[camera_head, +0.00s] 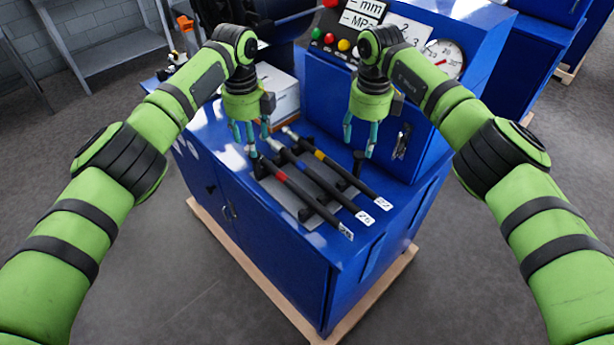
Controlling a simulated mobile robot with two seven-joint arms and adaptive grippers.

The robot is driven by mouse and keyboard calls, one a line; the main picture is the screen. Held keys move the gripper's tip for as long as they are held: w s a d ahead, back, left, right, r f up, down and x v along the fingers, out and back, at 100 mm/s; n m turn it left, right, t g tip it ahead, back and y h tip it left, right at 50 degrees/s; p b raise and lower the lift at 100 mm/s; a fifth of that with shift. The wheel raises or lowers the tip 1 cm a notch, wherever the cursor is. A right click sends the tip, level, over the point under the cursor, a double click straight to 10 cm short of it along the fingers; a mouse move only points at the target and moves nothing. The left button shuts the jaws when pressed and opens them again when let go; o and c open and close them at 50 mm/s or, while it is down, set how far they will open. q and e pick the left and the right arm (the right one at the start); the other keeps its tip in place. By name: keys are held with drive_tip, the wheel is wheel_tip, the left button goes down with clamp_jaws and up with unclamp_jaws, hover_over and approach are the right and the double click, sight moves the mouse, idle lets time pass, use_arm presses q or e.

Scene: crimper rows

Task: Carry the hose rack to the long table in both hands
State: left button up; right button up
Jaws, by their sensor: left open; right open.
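The hose rack (288,203) is a low grey tray on top of the blue cabinet. It bears three black hoses with red, blue and yellow bands and white number tags at their near ends. A black upright piece, likely a handle, stands at its right side (358,159), and another dark one shows at its left (262,169). My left gripper (251,150) is open above the rack's left far end, close to the left upright. My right gripper (361,150) is open just above the right upright. I cannot tell whether either touches. Which table is the long table is unclear.
The blue cabinet (262,240) stands on a wooden pallet. Behind the rack is a blue machine with a gauge (443,58) and coloured buttons. A white box (280,92) sits behind my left gripper. A grey metal bench (118,62) is at the far left. Grey floor is free at left.

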sight(360, 153)
use_arm(q)
drive_tip(key=f, duration=0.3)
drive_tip(key=w+f, duration=0.1)
drive_tip(key=f, duration=0.1)
drive_tip(key=shift+f, duration=0.25)
use_arm(e)
drive_tip(key=f, duration=0.3)
drive_tip(key=w+f, duration=0.1)
drive_tip(key=f, duration=0.1)
drive_tip(key=shift+f, duration=0.25)
use_arm(q)
drive_tip(key=shift+s+f, duration=0.3)
drive_tip(key=shift+f, duration=0.2)
use_arm(e)
drive_tip(key=shift+s+f, duration=0.3)
drive_tip(key=shift+f, duration=0.2)
use_arm(q)
drive_tip(key=shift+w+f, duration=0.3)
drive_tip(key=shift+f, duration=0.05)
use_arm(e)
drive_tip(key=shift+w+f, duration=0.3)
use_arm(q)
drive_tip(key=shift+s+r, duration=0.1)
drive_tip(key=shift+s, duration=0.05)
clamp_jaws()
use_arm(e)
drive_tip(key=shift+s+r, duration=0.1)
drive_tip(key=shift+s, duration=0.05)
clamp_jaws()
